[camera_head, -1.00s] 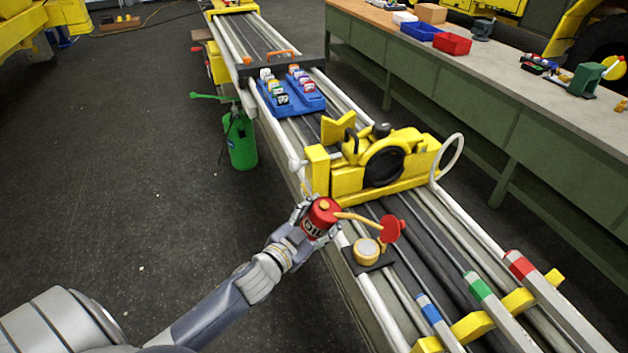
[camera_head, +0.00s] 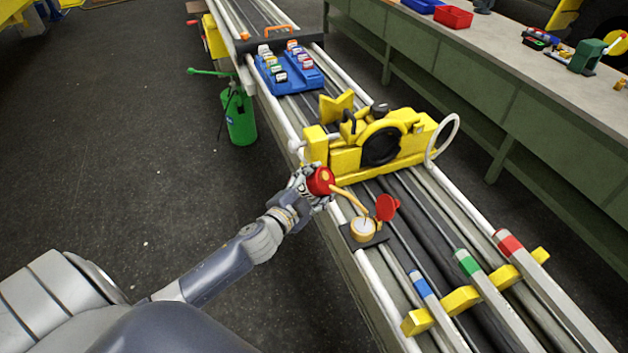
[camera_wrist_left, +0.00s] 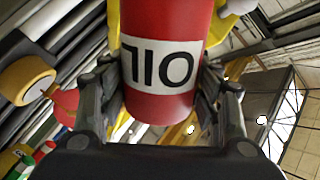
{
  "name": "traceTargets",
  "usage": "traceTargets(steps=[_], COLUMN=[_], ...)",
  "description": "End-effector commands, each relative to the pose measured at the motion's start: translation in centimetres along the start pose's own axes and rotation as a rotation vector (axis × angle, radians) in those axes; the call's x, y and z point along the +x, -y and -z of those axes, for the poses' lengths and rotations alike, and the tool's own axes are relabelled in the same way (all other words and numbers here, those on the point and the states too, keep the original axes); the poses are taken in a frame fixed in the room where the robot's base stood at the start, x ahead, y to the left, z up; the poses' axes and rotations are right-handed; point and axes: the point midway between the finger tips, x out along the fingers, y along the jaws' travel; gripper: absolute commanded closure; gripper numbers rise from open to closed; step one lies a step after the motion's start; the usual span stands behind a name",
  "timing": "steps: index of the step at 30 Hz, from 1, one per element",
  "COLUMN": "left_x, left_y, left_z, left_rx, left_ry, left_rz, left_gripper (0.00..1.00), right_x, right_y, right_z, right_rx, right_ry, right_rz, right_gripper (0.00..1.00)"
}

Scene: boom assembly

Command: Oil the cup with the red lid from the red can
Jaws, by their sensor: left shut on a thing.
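My left gripper (camera_head: 312,186) is shut on the red oil can (camera_head: 321,180), whose label reads OIL in the left wrist view (camera_wrist_left: 160,95). The can is tilted toward the cup, and its thin brass spout (camera_head: 349,198) points down at the cup. The cup (camera_head: 363,231) is brass with a pale top and sits on a dark plate on the boom. Its red lid (camera_head: 387,207) stands open to the right of it. The spout tip appears at or just above the cup; contact cannot be told. The cup also shows in the left wrist view (camera_wrist_left: 27,80). My right gripper is not in view.
A yellow clamp block (camera_head: 372,146) with a round black opening stands just behind the can. Blue, green and red banded bars lie at the lower right. A blue tray (camera_head: 292,84) of small bottles sits farther back. A green canister (camera_head: 239,122) stands left of the boom.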

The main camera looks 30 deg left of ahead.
Motion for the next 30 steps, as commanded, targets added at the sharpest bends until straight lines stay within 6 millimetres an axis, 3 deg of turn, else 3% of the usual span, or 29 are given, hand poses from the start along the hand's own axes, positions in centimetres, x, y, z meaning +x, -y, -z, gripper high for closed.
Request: traceTargets(steps=[13, 30], left_x=[-0.2, -0.2], left_y=[1.0, 1.0], left_z=[2.3, 2.7], left_rx=[0.194, 0.25], left_ry=[0.037, 0.049], left_rz=[0.0, 0.001], left_gripper=[0.71, 0.71], right_x=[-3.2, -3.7], right_y=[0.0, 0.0], right_z=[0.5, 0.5], right_rx=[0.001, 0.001], right_ry=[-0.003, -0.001], right_rz=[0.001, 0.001], right_gripper=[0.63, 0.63])
